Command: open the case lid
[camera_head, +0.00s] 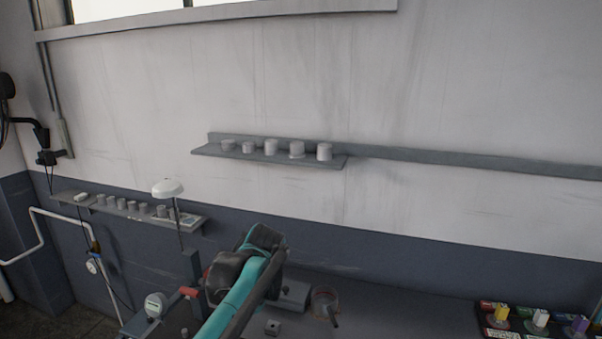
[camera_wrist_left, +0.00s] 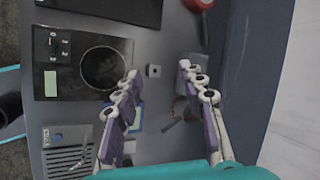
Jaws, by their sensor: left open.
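No case with a lid can be made out for certain. A plain grey box (camera_head: 292,297) stands on the bench beyond my left arm; a similar grey box (camera_wrist_left: 194,62) shows in the left wrist view, partly behind a finger. A flat black object (camera_wrist_left: 105,10) lies at the top of that view, cut off by the edge; it may be a case. My left gripper (camera_wrist_left: 158,72) is open and empty, fingers apart above the bench. A small grey block (camera_wrist_left: 154,71) shows between its fingertips. In the head view only my teal and black left arm shows. My right gripper is out of view.
A black scale (camera_wrist_left: 82,65) with a round pan stands on the bench. A slotted grey tray (camera_wrist_left: 67,150) lies near it. A round dish (camera_head: 325,303) with a handle sits right of the grey box. Bins with coloured items (camera_head: 540,318) stand far right. A wall shelf (camera_head: 270,155) holds several cups.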

